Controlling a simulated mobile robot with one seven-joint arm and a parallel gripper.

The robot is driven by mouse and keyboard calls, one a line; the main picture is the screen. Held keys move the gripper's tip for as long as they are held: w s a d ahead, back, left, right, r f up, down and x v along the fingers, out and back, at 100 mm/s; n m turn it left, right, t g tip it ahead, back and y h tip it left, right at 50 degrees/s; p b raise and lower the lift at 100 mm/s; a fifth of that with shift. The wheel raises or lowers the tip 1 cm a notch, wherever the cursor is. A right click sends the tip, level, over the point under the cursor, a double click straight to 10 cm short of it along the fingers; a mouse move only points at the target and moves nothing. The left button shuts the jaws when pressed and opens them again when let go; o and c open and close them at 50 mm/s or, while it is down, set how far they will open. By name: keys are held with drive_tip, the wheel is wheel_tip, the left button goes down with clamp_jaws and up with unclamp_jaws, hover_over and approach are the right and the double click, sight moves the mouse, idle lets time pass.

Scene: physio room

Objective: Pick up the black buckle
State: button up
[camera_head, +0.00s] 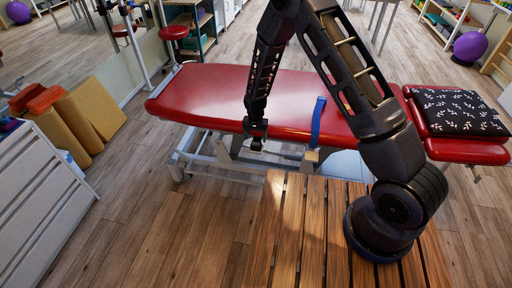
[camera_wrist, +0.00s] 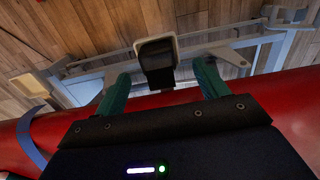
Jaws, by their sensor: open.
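A black piece that looks like the buckle (camera_wrist: 158,64) shows in the wrist view, between and just beyond my fingertips, with a pale rim behind it. I cannot tell whether it touches either finger. My gripper (camera_wrist: 161,72) has its two green fingers apart, with nothing clamped. In the head view my gripper (camera_head: 256,133) points down at the near edge of the red treatment table (camera_head: 200,95). A small dark piece just below it may be the same buckle, too small to be sure. A blue strap (camera_head: 317,120) hangs over that edge to the right.
The table's grey metal frame (camera_wrist: 110,65) runs close behind the black piece. A slatted wooden surface (camera_head: 290,225) lies in front, under my arm's base. A dark patterned cushion (camera_head: 458,111) is at the right, and a white cabinet (camera_head: 35,195) at the left. Floor between is clear.

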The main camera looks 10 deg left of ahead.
sight(256, 142)
drive_tip(key=f, duration=0.4)
drive_tip(key=shift+w+d+f, duration=0.1)
drive_tip(key=shift+d+f, duration=0.1)
drive_tip(key=c, duration=1.1)
drive_tip(key=shift+r, duration=0.1)
